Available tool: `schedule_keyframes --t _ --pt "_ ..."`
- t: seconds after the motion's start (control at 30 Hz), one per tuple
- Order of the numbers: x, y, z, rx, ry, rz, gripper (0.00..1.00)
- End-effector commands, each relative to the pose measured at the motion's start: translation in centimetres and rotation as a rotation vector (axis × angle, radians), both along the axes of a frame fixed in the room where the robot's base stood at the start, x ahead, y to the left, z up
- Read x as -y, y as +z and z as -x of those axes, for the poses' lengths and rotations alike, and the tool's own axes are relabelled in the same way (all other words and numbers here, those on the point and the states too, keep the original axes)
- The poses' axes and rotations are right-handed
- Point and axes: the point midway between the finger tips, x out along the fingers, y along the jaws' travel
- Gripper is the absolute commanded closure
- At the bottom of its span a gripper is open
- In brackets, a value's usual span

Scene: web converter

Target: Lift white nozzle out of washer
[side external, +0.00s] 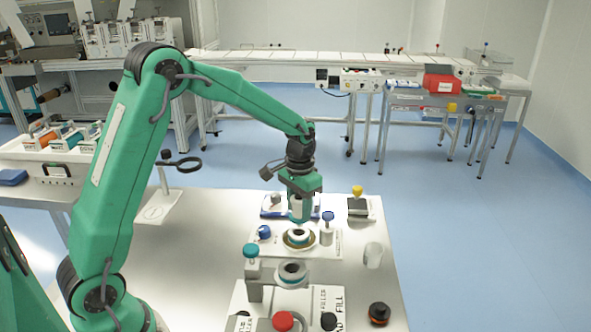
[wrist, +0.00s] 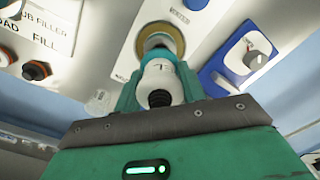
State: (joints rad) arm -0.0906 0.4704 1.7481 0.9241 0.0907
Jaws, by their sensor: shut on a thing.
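The white nozzle (wrist: 158,78), with a black end, is between the fingers of my gripper (wrist: 157,62) in the wrist view. My gripper is shut on it. The side view shows my gripper (side external: 300,214) pointing down, with a bit of the white nozzle (side external: 296,207) visible between its fingers. The washer (side external: 286,243) is a round brass-coloured basin on a white plate, directly below my gripper. Its brass rim (wrist: 174,33) shows beyond the nozzle in the wrist view. Whether the nozzle's far end is clear of the washer I cannot tell.
A small blue-topped post (side external: 327,232) stands close right of the washer. A blue knob (side external: 264,232) is at its left. The filler station (side external: 292,272) stands in front. A clear cup (side external: 373,255) and a yellow-topped stand (side external: 357,205) are to the right.

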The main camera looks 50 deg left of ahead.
Motion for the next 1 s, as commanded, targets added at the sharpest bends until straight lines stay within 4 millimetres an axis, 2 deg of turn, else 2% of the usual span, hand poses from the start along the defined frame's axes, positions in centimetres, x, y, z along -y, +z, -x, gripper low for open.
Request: schedule_keyframes --t 0.6,1.0 --pt "0.0 3.4 -0.1 0.003 0.000 0.000 0.94" --pt "0.0 3.7 0.0 0.002 0.000 0.000 0.94"
